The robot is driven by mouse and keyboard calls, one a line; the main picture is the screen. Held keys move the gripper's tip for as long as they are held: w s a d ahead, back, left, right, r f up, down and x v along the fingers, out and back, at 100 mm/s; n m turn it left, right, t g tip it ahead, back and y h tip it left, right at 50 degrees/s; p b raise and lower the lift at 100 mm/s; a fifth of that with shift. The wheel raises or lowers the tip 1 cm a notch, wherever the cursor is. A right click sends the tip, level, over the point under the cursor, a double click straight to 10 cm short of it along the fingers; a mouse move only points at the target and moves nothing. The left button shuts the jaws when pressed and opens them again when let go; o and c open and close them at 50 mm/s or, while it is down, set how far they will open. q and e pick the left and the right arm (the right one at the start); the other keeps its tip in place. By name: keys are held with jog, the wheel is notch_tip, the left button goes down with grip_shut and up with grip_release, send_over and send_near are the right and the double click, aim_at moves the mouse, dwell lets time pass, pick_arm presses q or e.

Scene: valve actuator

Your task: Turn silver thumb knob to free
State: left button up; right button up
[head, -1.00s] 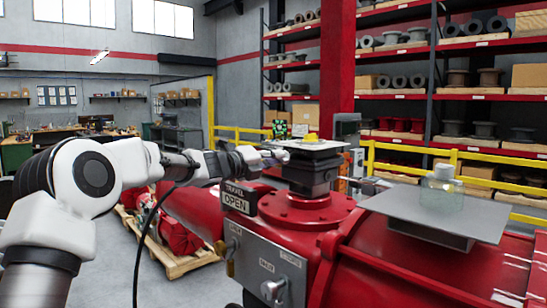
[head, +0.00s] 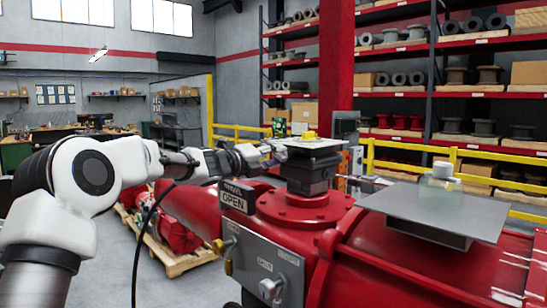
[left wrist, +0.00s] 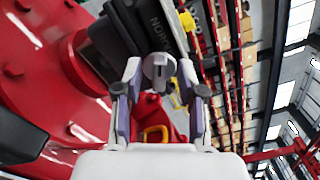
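The silver thumb knob (left wrist: 158,66) is a small round grey knob with a dark slot, on the side of the black indicator housing marked with white letters (left wrist: 150,24). My left gripper (left wrist: 160,72) has one finger on each side of the knob, very near it; firm contact does not show. In the head view my left gripper (head: 272,151) reaches the left side of the black housing (head: 307,172) on the red actuator (head: 305,210). The knob is too small and covered to make out there. My right gripper is not in view.
A grey plate (head: 400,200) with a clear jar (head: 441,180) stands on the actuator's right. An "OPEN" sign (head: 235,200) sits below my left wrist. A grey panel with knobs (head: 262,263) is on the front. Shelving and yellow rails (head: 485,155) stand behind.

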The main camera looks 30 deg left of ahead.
pick_arm(q)
jog(key=v, duration=1.1)
jog(key=shift+s, duration=0.35)
jog(key=shift+s+a, duration=0.1)
jog(key=shift+a, duration=0.1)
